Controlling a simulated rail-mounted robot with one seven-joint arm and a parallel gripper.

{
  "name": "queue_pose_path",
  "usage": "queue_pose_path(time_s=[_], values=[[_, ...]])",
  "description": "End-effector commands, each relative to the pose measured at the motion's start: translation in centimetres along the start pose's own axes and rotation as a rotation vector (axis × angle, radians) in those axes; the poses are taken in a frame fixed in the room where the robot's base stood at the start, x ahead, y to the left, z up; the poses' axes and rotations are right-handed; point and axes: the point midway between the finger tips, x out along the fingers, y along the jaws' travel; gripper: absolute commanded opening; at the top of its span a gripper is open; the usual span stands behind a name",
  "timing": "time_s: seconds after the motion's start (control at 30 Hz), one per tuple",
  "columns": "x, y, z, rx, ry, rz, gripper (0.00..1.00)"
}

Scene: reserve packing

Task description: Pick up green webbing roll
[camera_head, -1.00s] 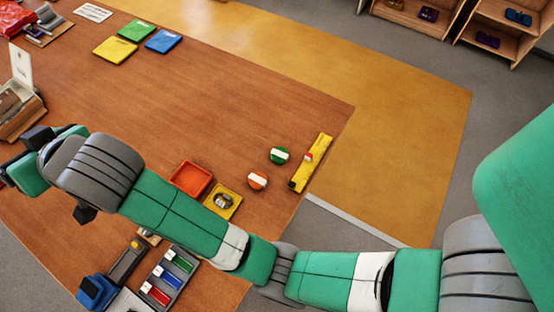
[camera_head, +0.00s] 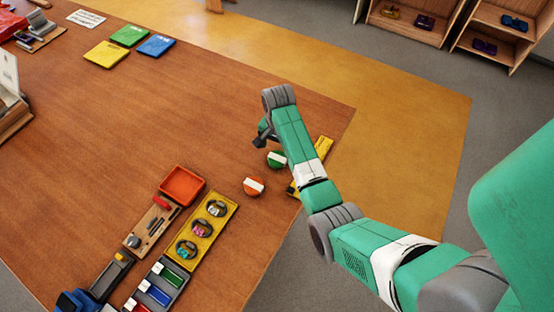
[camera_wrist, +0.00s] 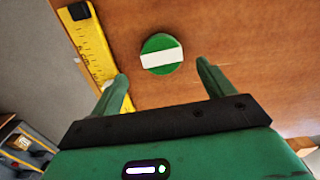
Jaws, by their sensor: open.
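The green webbing roll (camera_head: 277,158) is a round green piece with a white band, lying on the brown table near its right edge. In the wrist view the roll (camera_wrist: 161,55) lies beyond the fingertips, between their lines and clear of both. My gripper (camera_wrist: 162,72) is open and empty, with one green finger on each side. In the head view my gripper (camera_head: 263,136) is small and partly hidden by my wrist, just above and left of the roll.
An orange roll with a white band (camera_head: 253,187) lies close by, below left of the green one. A yellow level or ruler (camera_wrist: 86,40) lies beside the green roll. The table's middle is clear.

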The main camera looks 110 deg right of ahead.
Motion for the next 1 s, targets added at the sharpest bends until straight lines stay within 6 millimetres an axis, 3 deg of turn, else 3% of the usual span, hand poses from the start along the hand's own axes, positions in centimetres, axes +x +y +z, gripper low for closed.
queue_pose_path(time_s=[0.13, 0.4, 0.67, 0.9, 1.0], values=[[0.9, 0.0, 0.0, -0.001, 0.001, 0.000, 0.80], [5.2, -0.2, 0.1, -0.001, 0.001, 0.000, 0.80], [5.6, -0.2, 0.0, -0.002, 0.002, -0.002, 0.80], [5.6, -0.2, 0.1, -0.002, 0.002, -0.002, 0.35], [5.6, -0.2, 0.0, -0.002, 0.003, -0.002, 0.32]])
